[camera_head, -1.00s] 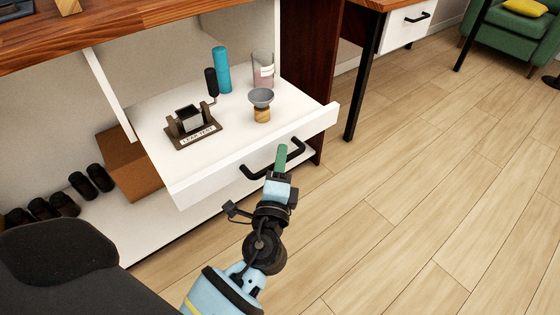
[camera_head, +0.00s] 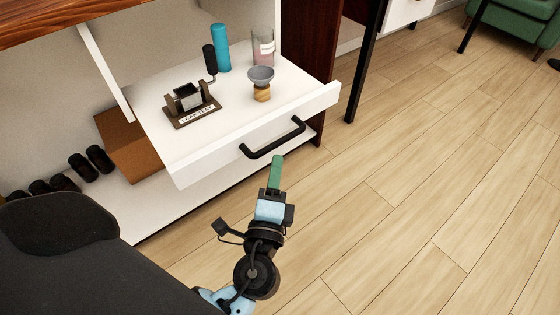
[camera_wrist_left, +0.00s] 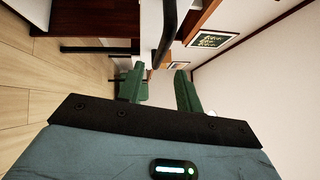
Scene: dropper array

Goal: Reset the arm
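My left gripper (camera_head: 276,170) is in front of and below the open white drawer (camera_head: 240,133), clear of its black handle (camera_head: 273,138). In the left wrist view my left gripper (camera_wrist_left: 158,90) shows two green fingers apart with nothing between them, so it is open. A dark bar, likely the handle (camera_wrist_left: 167,30), shows beyond the fingers there. My right gripper is in neither view.
The drawer holds a dark stand with a label (camera_head: 192,108), a blue cylinder (camera_head: 220,48), a clear glass (camera_head: 263,47) and a grey bowl on a wooden base (camera_head: 261,80). Black cylinders (camera_head: 83,167) lie at left. The wooden floor (camera_head: 430,200) at right is clear.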

